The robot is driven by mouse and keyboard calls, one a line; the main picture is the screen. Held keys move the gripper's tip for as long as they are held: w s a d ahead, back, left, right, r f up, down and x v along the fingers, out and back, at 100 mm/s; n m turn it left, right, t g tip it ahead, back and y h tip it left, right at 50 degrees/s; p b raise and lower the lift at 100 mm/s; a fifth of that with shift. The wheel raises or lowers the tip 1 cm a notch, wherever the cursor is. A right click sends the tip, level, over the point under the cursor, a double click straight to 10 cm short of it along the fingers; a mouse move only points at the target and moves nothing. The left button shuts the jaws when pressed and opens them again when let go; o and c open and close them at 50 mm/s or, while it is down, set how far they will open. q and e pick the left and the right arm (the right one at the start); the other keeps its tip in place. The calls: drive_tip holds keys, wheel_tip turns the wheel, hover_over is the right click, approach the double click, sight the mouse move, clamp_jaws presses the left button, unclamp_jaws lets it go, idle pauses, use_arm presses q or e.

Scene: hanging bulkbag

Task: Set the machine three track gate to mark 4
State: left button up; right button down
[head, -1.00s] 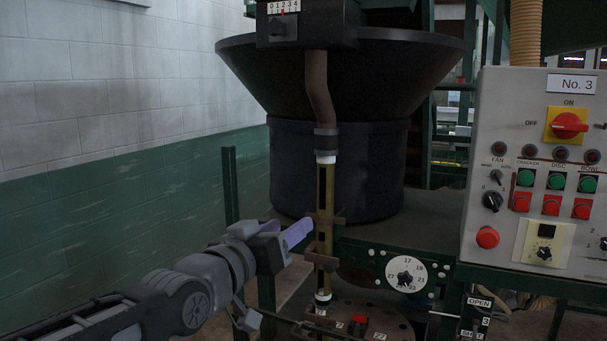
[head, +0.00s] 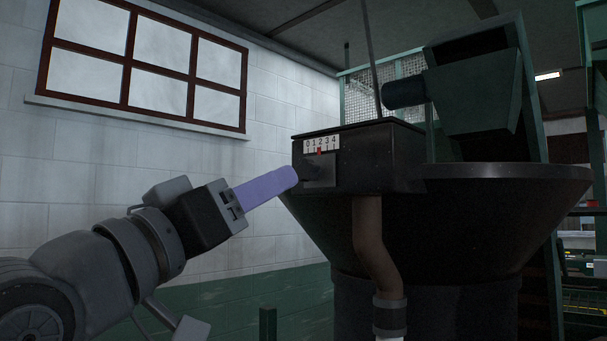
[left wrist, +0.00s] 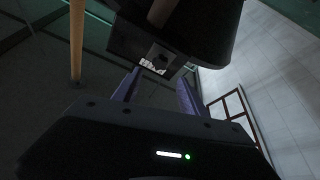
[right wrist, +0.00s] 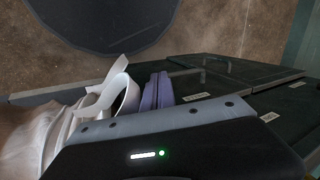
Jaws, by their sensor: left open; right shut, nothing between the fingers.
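The gate box (head: 370,158) is a black housing on the front of a black hopper. Its white scale (head: 321,143) reads 0 to 4, and a red pointer (head: 319,151) stands at about 2. A dark knob or lever (head: 310,170) sits below the scale. My left gripper (head: 291,176) has lilac fingers level with that knob, close to its left side; contact cannot be told. In the left wrist view the fingers are apart, with the scale (left wrist: 152,66) beyond them. My right gripper (right wrist: 157,91) is shut and empty, seen only in the right wrist view.
A brown pipe (head: 372,245) drops from the box in front of the hopper cone (head: 470,220). A thin rod (head: 372,60) rises above the box. A wall with a window (head: 145,60) is behind on the left. White curved material (right wrist: 115,100) lies beside my right gripper.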

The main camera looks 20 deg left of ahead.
sight(304, 174)
use_arm(q)
drive_tip(key=p+x, duration=0.3)
drive_tip(key=x, duration=0.4)
drive_tip(key=shift+w+d+f, duration=0.1)
drive_tip(key=shift+w+d+p, duration=0.15)
drive_tip(key=shift+w+p, duration=0.15)
drive_tip(key=shift+w, duration=0.25)
clamp_jaws()
idle(1.1)
